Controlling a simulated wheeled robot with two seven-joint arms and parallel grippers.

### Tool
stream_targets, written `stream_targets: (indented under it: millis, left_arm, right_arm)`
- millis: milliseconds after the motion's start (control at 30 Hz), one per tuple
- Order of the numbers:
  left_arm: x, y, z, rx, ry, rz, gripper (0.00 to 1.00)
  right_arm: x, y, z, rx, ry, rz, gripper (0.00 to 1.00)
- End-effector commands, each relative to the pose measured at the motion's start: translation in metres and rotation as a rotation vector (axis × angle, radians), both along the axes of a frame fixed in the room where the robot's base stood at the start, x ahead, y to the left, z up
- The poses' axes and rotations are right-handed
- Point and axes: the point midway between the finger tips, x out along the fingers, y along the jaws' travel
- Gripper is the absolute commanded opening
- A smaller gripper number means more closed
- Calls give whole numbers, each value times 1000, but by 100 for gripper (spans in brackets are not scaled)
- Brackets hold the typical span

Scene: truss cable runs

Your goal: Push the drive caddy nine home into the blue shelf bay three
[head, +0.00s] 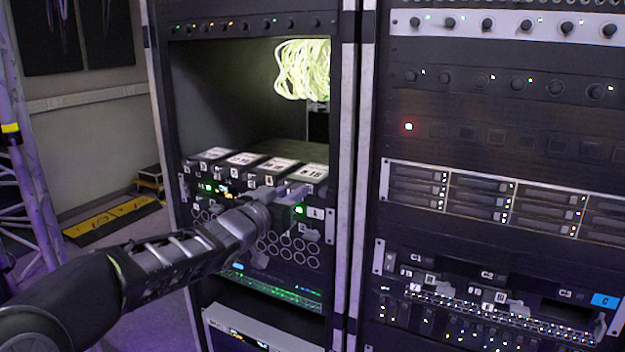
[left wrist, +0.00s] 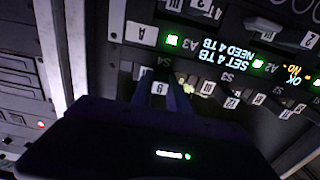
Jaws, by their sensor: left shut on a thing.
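My left gripper (head: 291,194) is at the right end of the shelf unit in the left rack. In the left wrist view its fingers (left wrist: 164,94) are shut on drive caddy nine (left wrist: 158,88), whose white tag reads 9. The caddy is at the slot marked S4, below a white A plate (left wrist: 141,35); how deep it sits is hidden. The blue-labelled shelf (head: 605,300), marked C, is in the right rack. Its bay three (head: 570,313), under the C3 mark, looks like a dark opening. My right gripper is not in view.
Lit status displays (left wrist: 221,30) sit beside the S4 slot. Several tagged caddies (left wrist: 232,98) line the same shelf. A pale rack post (head: 345,150) stands between the racks. Pale green cables (head: 303,70) hang above the left shelf. A drive unit (head: 480,200) projects above the blue-labelled shelf.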

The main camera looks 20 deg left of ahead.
Motion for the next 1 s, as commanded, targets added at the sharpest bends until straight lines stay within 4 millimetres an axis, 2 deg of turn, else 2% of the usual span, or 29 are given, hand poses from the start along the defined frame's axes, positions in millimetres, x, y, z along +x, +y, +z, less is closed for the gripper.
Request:
stream_targets:
  millis: [1000]
  left_arm:
    - [-20, 3, 4, 0, -4, -1, 0]
  right_arm:
    - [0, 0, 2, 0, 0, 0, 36]
